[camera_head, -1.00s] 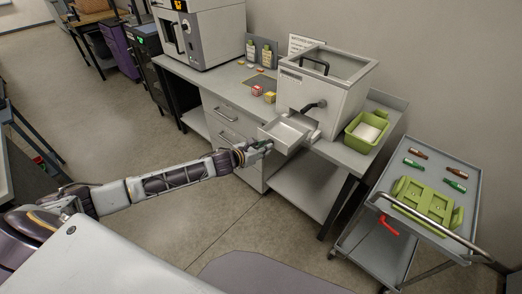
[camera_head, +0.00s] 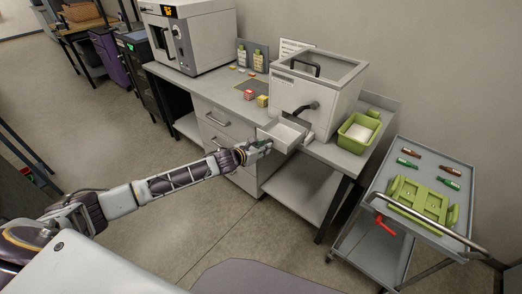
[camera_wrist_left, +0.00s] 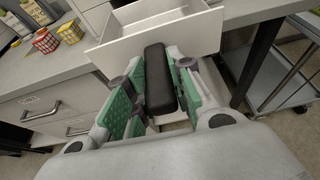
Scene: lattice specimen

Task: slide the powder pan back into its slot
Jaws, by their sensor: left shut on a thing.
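The powder pan (camera_head: 284,133) is a white open tray that sticks out from the front of the grey box-shaped machine (camera_head: 318,88) on the bench. In the left wrist view the pan (camera_wrist_left: 205,32) shows its white front wall and a black bar handle (camera_wrist_left: 159,80). My left gripper (camera_head: 262,148) is at the front of the pan. Its green-padded fingers (camera_wrist_left: 151,85) are on both sides of the black handle, shut on it. The pan's slot is hidden behind the pan. My right gripper is not in view.
A green bin (camera_head: 358,132) with white contents stands right of the machine. Red and yellow small boxes (camera_head: 262,100) stand to its left. A grey cart (camera_head: 430,160) with a green tray is at the right. The floor in front of the bench is clear.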

